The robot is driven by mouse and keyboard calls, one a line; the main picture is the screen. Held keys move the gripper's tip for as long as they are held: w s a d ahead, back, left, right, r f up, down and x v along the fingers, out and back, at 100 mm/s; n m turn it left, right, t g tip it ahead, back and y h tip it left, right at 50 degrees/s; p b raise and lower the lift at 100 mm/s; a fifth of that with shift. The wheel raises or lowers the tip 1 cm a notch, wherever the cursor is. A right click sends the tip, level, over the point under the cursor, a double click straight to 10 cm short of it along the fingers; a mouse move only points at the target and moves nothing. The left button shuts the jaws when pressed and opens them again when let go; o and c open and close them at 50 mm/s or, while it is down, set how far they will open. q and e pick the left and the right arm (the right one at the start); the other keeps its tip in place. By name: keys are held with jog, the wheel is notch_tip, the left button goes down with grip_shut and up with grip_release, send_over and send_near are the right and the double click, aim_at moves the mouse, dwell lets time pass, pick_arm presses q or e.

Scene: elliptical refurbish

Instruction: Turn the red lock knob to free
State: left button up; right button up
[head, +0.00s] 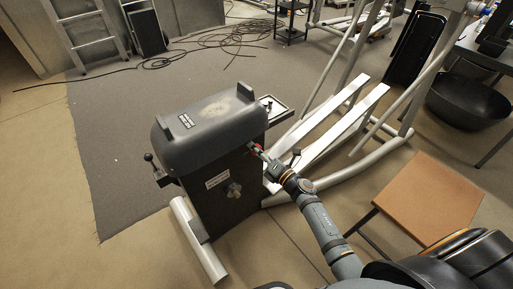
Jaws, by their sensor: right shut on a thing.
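The knob's turned position cannot be made out. A larger grey knob (234,190) sits lower on the same panel, beside a white label (217,179). My left gripper is not in view.
A lever with a black ball (150,159) sticks out at the housing's left. White elliptical rails (335,125) lie behind my right arm. An orange-topped stool (430,195) stands at right. Black cables (215,42) lie on the grey carpet (110,130). Floor at left is clear.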

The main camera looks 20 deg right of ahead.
jog(key=m+p, duration=0.1)
jog(key=m, duration=0.2)
jog(key=shift+r, duration=0.1)
jog(key=m+p, duration=0.2)
jog(key=m, duration=0.1)
jog(key=shift+m+h, duration=0.3)
jog(key=shift+m, duration=0.1)
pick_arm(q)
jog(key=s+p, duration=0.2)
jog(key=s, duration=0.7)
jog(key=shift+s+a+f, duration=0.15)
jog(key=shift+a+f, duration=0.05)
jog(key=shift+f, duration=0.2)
pick_arm(e)
jog(key=shift+m+t+h, duration=0.3)
jog(key=shift+m+t, duration=0.1)
jog(key=shift+m, duration=2.3)
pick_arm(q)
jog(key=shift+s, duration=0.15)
pick_arm(e)
jog(key=o, duration=1.2)
